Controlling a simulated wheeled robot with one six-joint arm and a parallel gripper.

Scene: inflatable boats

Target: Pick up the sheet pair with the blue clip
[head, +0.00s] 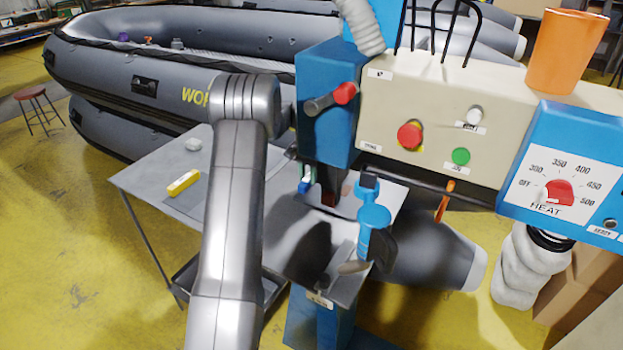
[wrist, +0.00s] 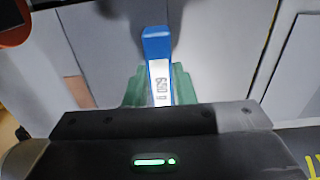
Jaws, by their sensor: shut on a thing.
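The blue clip (wrist: 157,45), with a white label, is between the green fingers of my gripper (wrist: 158,88) in the wrist view. The gripper is shut on it. In the head view the clip (head: 304,186) shows small beside the blue machine head, and most of my gripper is hidden behind my arm and the machine. Pale grey sheet material (wrist: 215,45) lies around the clip in the wrist view. I cannot tell whether the sheets are lifted or resting on the table.
A yellow clip (head: 183,182) lies on a grey sheet on the metal table (head: 140,178). The blue and beige heat machine (head: 440,110) stands close at right, with an orange cup (head: 567,50) on top. Grey inflatable boats (head: 175,60) lie behind. Yellow floor is open at left.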

